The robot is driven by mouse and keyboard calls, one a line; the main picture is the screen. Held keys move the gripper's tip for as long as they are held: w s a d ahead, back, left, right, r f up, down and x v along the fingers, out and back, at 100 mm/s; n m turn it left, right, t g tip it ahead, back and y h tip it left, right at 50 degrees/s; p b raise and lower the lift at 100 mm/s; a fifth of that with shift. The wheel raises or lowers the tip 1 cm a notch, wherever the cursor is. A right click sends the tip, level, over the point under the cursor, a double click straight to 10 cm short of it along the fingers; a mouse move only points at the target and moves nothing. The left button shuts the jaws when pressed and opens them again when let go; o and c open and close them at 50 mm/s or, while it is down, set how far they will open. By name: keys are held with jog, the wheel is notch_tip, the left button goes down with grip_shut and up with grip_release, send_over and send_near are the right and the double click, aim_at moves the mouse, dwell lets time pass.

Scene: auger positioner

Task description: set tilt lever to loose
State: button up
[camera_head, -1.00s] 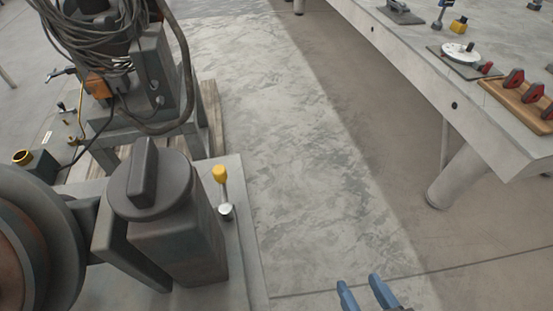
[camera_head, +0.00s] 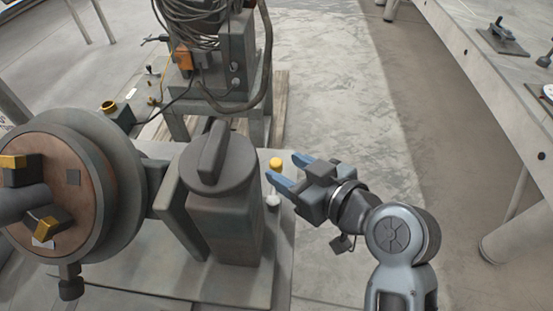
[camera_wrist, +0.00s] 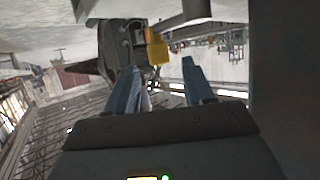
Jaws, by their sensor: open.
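The tilt lever has a yellow knob (camera_head: 276,163) on a thin metal rod. It rises from a round silver pivot (camera_head: 272,199) on the base plate, just right of the dark grey motor housing (camera_head: 225,220). My gripper (camera_head: 281,166) is open and empty, with its two blue fingers pointing left at the knob, one finger on each side of it in the picture. Part of the rod is behind a finger.
A round positioner plate (camera_head: 95,185) with yellow-tipped clamps stands at left. Behind the housing is a machine with coiled cables (camera_head: 205,15) and a thick hose. A long grey table (camera_head: 480,65) stands at right. The floor (camera_head: 340,90) between is clear.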

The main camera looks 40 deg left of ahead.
aim_at(279, 165)
jog(key=shift+x, duration=2.35)
grip_shut()
